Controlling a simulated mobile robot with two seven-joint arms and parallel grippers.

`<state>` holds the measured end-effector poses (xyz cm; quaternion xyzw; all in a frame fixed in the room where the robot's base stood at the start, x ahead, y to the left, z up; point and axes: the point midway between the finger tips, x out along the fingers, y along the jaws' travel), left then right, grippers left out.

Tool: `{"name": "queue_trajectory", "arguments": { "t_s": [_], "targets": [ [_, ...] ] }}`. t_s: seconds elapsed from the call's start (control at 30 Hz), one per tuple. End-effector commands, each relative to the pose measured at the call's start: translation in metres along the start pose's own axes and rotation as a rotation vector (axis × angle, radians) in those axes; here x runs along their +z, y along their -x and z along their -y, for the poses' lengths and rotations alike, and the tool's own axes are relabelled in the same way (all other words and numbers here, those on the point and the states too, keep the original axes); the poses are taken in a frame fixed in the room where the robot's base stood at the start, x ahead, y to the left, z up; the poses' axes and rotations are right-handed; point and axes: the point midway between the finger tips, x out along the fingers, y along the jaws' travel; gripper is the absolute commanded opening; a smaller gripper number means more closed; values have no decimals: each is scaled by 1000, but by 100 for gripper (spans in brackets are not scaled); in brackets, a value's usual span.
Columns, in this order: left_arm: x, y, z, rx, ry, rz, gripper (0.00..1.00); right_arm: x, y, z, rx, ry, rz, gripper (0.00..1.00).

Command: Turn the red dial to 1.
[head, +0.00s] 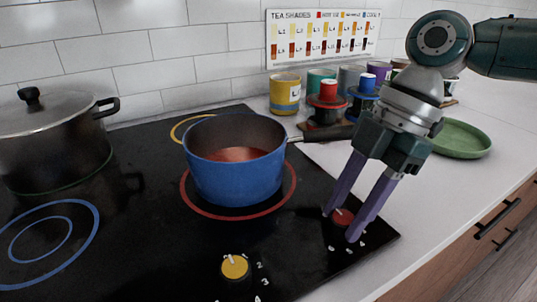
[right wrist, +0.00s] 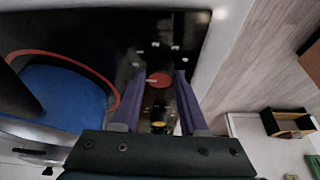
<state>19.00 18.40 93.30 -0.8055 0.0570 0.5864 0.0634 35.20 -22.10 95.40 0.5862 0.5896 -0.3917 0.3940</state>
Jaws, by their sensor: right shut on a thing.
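The red dial (head: 343,217) sits at the right front corner of the black cooktop (head: 300,263), with small white markings around it. In the head view my right gripper (head: 340,225) reaches down from the upper right, with its purple fingers on either side of the dial. It is shut on the dial. In the right wrist view the red dial (right wrist: 159,80) lies between the fingertips, with a pale pointer line on it. The markings are too small to read surely, so I cannot tell the dial's setting. My left gripper is not in view.
A blue pot (head: 235,175) with red contents stands on the red-ringed burner, its handle pointing right towards my right gripper. A yellow dial (head: 234,267) is at the front. A lidded pot (head: 48,145) stands at left. Mugs (head: 285,94) and a green plate (head: 460,139) are behind.

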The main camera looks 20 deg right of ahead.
Motion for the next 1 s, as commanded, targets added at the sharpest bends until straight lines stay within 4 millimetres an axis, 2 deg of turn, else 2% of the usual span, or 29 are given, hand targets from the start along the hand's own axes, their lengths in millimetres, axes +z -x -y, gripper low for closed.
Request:
{"name": "queue_trajectory", "arguments": {
  "t_s": [0.03,0.5,0.7,1.0],
  "targets": [
    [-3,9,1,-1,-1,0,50,-2,4,2,5,-24,-1,0],
    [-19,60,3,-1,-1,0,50,-4,5,4,143,-356,-2,0],
    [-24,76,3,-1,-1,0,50,-4,4,4,193,-472,-2,0],
    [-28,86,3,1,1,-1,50,-3,1,4,231,-565,-3,0]
  ]
}}
